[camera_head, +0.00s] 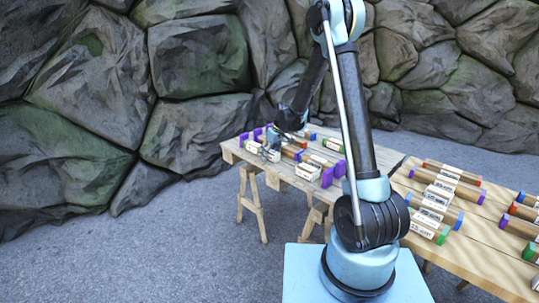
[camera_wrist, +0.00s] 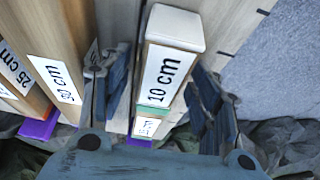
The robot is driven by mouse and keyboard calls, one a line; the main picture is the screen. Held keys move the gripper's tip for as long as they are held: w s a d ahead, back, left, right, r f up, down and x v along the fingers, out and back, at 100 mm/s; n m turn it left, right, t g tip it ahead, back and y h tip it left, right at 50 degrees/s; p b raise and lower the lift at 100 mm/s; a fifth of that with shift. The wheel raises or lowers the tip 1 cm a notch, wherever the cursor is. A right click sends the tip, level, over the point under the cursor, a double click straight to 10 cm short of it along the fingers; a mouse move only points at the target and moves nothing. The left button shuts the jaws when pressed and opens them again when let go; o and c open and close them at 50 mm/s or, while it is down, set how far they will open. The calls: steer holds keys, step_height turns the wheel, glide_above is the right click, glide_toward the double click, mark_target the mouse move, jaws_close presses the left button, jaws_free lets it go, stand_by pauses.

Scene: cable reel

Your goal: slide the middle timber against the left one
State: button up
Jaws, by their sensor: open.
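In the wrist view, a pale timber labelled "10 cm" (camera_wrist: 170,70) stands between the two fingers of my gripper (camera_wrist: 156,75), which is open. A finger lies on each side of it; whether either touches is unclear. To the left are a brown timber with a "cm" label (camera_wrist: 56,78), its number partly unclear, and one labelled "25 cm" (camera_wrist: 15,68). In the head view, my gripper (camera_head: 270,152) is low over the left wooden table (camera_head: 285,172), partly hiding the timbers there. I cannot tell which timber is the middle one.
Short labelled blocks (camera_head: 308,172) and purple-ended pieces (camera_head: 327,177) lie near the table's front. A second table (camera_head: 480,245) at right carries several labelled timbers (camera_head: 440,198) with coloured ends. A rock wall (camera_head: 200,55) stands behind. Grey floor is open at left.

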mark_target(276, 153)
steer(key=shift+r, duration=0.1)
steer(key=v, duration=1.1)
steer(key=shift+r, duration=0.35)
steer(key=shift+s+d, duration=0.1)
steer(key=shift+s, duration=0.05)
